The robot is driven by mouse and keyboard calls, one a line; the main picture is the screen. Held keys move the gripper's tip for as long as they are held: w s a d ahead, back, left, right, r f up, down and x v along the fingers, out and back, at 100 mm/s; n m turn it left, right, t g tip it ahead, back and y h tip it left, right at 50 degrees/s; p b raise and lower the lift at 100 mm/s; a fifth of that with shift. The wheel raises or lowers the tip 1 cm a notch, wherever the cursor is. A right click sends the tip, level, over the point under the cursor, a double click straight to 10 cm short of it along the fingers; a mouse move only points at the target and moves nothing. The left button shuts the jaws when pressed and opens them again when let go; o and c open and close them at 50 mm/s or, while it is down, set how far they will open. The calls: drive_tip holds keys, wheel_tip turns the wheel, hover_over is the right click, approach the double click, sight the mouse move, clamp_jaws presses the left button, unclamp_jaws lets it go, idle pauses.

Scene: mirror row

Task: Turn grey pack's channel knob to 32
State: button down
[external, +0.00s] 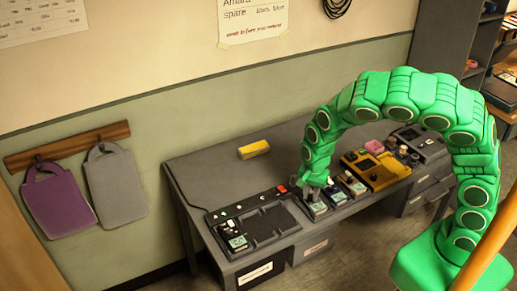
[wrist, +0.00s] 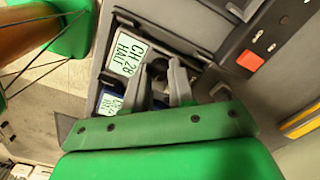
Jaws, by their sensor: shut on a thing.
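The grey pack's small screen (wrist: 125,50) reads "CH 28 HALF" in the wrist view. In the external view the pack (external: 317,209) stands on the desk in a row of small packs, below my gripper (external: 310,188). In the wrist view my gripper (wrist: 168,82) reaches down beside that screen, its dark fingers closed on what appears to be the channel knob. The fingers hide most of the knob, so its pointer cannot be read.
A blue pack with a screen (wrist: 108,101) sits close beside the grey one. A dark panel with a red button (wrist: 250,61) lies on the other side. In the external view a yellow unit (external: 375,170) stands to the right and a yellow block (external: 254,149) lies behind.

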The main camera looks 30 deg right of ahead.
sight(311, 197)
drive_tip(key=shift+m, duration=1.6)
drive_tip(key=c, duration=0.9)
unclamp_jaws()
drive_tip(key=shift+c, duration=0.2)
drive_tip(key=shift+r, duration=3.9)
